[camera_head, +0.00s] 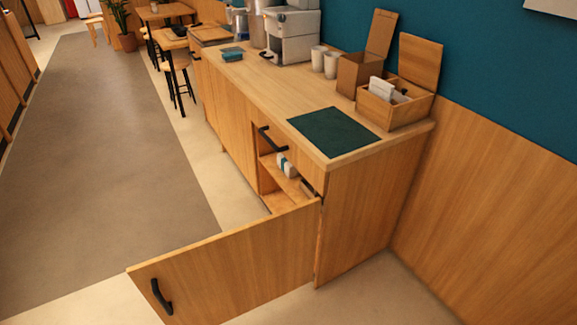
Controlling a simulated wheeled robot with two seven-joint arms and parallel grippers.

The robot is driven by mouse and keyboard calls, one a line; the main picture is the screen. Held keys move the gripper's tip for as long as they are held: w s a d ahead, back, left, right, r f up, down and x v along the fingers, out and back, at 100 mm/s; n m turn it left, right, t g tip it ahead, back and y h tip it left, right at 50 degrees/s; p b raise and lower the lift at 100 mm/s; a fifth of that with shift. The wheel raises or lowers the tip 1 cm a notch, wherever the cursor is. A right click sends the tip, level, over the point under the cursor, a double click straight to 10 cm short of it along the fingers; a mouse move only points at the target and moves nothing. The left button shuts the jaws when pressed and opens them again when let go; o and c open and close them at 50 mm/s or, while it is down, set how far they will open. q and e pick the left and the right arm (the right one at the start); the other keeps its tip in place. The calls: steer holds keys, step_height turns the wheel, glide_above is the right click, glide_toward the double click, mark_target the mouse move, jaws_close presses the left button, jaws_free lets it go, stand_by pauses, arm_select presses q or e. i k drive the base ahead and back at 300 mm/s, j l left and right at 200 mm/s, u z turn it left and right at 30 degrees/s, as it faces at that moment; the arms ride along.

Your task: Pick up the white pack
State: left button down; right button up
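A small white pack with a teal band (288,169) stands on the shelf inside the open cabinet (268,182), below the counter. It is partly hidden by the cabinet front. Another small item lies beside it to the right, mostly hidden, and I cannot tell what it is. White packets (381,89) also stand in an open-lidded wooden box (390,113) on the counter. Neither of my grippers is in view.
The cabinet door (225,272) is swung wide open toward the floor area, with a black handle (161,296). The counter (262,88) holds a dark green mat (333,131), white cups (324,61) and a coffee machine (292,33). The grey floor strip (90,170) at left is clear.

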mark_target(290, 171)
steer(key=j+u, duration=0.45)
steer(key=u, duration=0.2)
steer(key=i+j+u, duration=0.25)
steer(key=j+u, duration=0.15)
steer(key=j, duration=0.15)
steer(key=i+j+u, duration=0.4)
steer(key=j, duration=0.15)
steer(key=i+j+u, duration=0.3)
steer(key=j+u, duration=0.15)
steer(key=i+j+z, duration=0.15)
steer(key=i, duration=0.35)
steer(key=i+j+z, duration=0.15)
steer(key=i, duration=0.3)
steer(key=i+l+z, duration=0.15)
steer(key=i+z, duration=0.65)
steer(key=i+j+z, duration=0.1)
steer(key=i+z, duration=0.3)
steer(key=i+j+z, duration=0.2)
steer(key=z, duration=0.2)
steer(key=i+l+z, duration=0.15)
steer(key=i+z, duration=0.15)
steer(key=z, duration=0.15)
steer(key=i+z, duration=0.65)
steer(key=z, duration=0.2)
